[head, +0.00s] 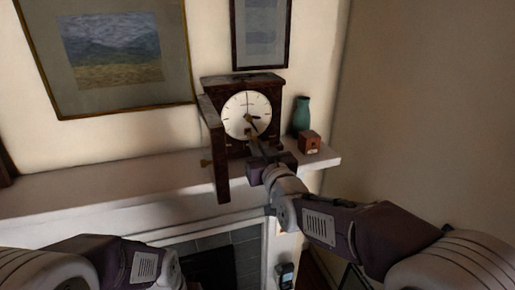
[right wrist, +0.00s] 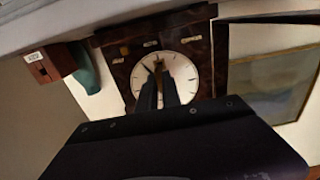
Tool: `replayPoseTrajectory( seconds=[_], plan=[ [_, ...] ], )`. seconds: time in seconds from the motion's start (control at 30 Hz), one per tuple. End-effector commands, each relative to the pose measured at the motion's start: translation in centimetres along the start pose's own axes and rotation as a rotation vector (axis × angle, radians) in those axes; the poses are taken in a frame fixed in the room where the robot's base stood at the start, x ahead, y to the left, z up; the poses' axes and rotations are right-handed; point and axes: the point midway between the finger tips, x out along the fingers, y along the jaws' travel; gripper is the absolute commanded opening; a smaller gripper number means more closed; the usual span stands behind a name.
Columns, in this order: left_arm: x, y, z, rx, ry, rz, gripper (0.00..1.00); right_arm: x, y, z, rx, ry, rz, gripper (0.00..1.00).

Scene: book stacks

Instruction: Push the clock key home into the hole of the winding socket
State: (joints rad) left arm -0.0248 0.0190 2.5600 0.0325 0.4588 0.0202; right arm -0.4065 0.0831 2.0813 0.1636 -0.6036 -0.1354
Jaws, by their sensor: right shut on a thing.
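The dark wooden mantel clock (head: 208,82) stands on the shelf with its front door (head: 222,178) swung open to the left. Its white dial (head: 237,101) faces me and also shows in the right wrist view (right wrist: 184,62). My right gripper (head: 254,140) reaches up to the lower middle of the dial. Its two fingers (right wrist: 163,92) are close together and shut on the clock key (right wrist: 158,67), only a small bit of which shows at the fingertips. The winding socket is hidden behind the fingers and key, so I cannot tell whether the key is in its hole. My left gripper is out of view.
A small wooden box (head: 310,142) and a green vase (head: 301,115) stand on the white mantel shelf (head: 110,184) just right of the clock. The open door is close to the left of my right gripper. Framed pictures (head: 120,45) hang above. The left part of the shelf is clear.

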Motion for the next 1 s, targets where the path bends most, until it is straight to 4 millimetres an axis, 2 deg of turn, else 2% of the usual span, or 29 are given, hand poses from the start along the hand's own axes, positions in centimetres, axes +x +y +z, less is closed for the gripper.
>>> replayPoseTrajectory(
  seconds=[1.0],
  plan=[
    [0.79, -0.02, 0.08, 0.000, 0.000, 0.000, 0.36, -0.01, 0.03, 0.03, 0.000, 0.000, 0.000, 0.00]
  ],
)
